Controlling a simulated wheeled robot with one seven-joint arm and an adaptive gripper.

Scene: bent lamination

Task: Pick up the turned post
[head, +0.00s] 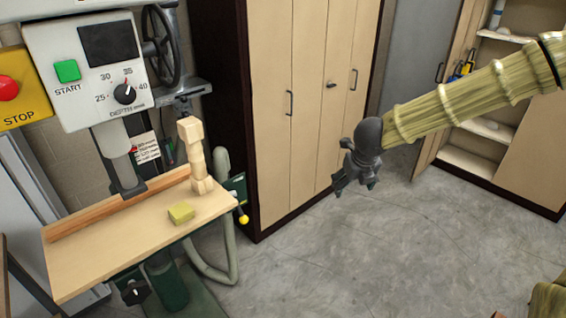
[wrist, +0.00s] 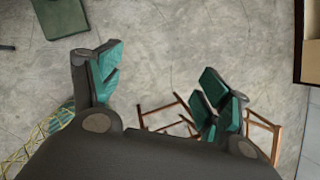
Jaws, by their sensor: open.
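The turned post (head: 196,155) is a pale wooden piece with stacked block-like and narrowed sections. It stands upright at the back right of the drill press's wooden table (head: 110,255) in the head view. My gripper (head: 355,186) hangs in the air over the floor, well to the right of the post and apart from it. In the wrist view my gripper (wrist: 158,88) shows its two teal-padded fingers spread wide with nothing between them. The post does not show in the wrist view.
A small yellowish block (head: 181,213) lies on the table in front of the post. A wooden fence (head: 120,203) runs along the table's back. The drill press head (head: 88,70) stands above. A tall cabinet (head: 300,100) is behind.

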